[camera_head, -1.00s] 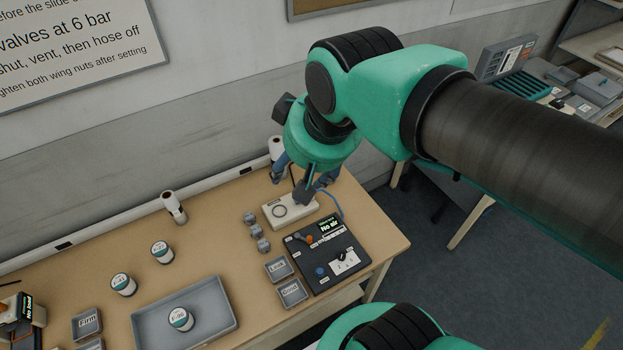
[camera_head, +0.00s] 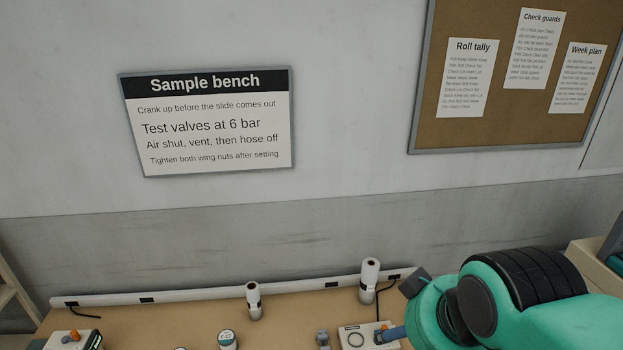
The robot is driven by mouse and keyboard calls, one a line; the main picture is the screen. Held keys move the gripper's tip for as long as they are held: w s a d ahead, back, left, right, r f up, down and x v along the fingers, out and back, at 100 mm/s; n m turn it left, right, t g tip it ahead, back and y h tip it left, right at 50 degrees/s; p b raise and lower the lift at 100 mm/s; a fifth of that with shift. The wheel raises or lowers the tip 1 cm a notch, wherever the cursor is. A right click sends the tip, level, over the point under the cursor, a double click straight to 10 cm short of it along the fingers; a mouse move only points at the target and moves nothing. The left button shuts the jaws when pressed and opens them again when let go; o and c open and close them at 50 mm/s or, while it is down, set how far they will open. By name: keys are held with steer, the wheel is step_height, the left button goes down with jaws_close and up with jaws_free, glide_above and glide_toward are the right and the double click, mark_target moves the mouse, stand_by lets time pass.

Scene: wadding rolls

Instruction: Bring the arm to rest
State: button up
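My green and black arm (camera_head: 520,300) comes in at the lower right, above the right end of the bench (camera_head: 140,325). The rest of the gripper is hidden by the arm or cut off by the frame. I cannot tell whether its fingers are apart or touch anything.
Two white rolls stand at the back of the bench, one in the middle (camera_head: 253,301) and one near the arm (camera_head: 369,282). A sign (camera_head: 210,160) and a corkboard (camera_head: 425,100) hang on the wall.

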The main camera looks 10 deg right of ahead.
step_height(320, 180, down, 12)
steer(key=b, duration=1.1)
steer(key=shift+f, duration=0.15)
steer(key=shift+b, duration=0.35)
step_height(320, 180, down, 12)
steer(key=b, duration=1.2)
steer(key=o, duration=0.3)
